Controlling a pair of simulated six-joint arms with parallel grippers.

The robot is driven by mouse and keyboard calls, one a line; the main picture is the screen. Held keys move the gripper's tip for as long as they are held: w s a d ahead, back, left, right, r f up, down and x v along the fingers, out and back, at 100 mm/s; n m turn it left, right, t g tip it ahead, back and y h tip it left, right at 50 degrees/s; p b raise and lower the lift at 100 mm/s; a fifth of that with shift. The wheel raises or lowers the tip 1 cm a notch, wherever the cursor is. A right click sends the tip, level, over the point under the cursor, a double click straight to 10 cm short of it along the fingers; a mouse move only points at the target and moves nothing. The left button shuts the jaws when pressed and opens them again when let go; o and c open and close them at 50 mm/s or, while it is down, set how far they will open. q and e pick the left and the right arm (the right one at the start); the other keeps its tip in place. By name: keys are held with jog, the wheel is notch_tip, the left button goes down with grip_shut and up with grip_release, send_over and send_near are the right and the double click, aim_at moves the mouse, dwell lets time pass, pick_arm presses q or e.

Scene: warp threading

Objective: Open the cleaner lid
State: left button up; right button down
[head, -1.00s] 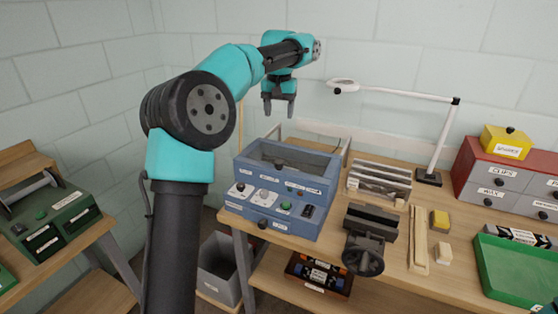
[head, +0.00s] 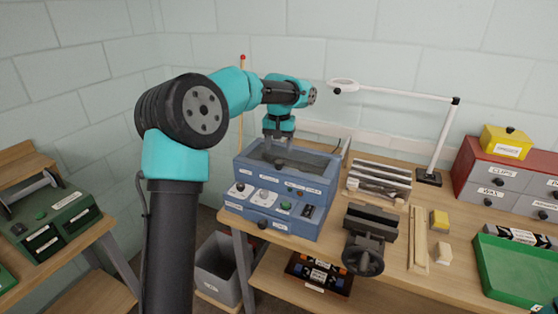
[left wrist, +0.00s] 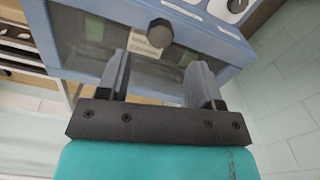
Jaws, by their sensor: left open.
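The cleaner (head: 237,207) is a blue box with dials and a green button on its front panel, on the wooden bench. Its lid (head: 312,162) lies closed on top, a dark see-through pane in a blue frame. The lid's dark round knob (head: 279,164) is near the front edge and also shows in the left wrist view (left wrist: 160,32). My left gripper (head: 279,147) points down over the lid, close to the knob. In the left wrist view its fingers (left wrist: 160,70) are apart with nothing between them, and the knob shows just beyond their tips. My right gripper is out of view.
A slatted rack (head: 380,182) stands right of the cleaner, with a dark vise (head: 370,238) in front of it. A white lamp (head: 437,135) arches behind. A grey bin (head: 217,268) stands below at the left. Above the cleaner is open room.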

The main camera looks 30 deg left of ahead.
aim_at(279, 161)
pick_arm(q)
notch_tip(279, 161, down, 6)
dwell(0.4)
grip_shut()
dwell(0.4)
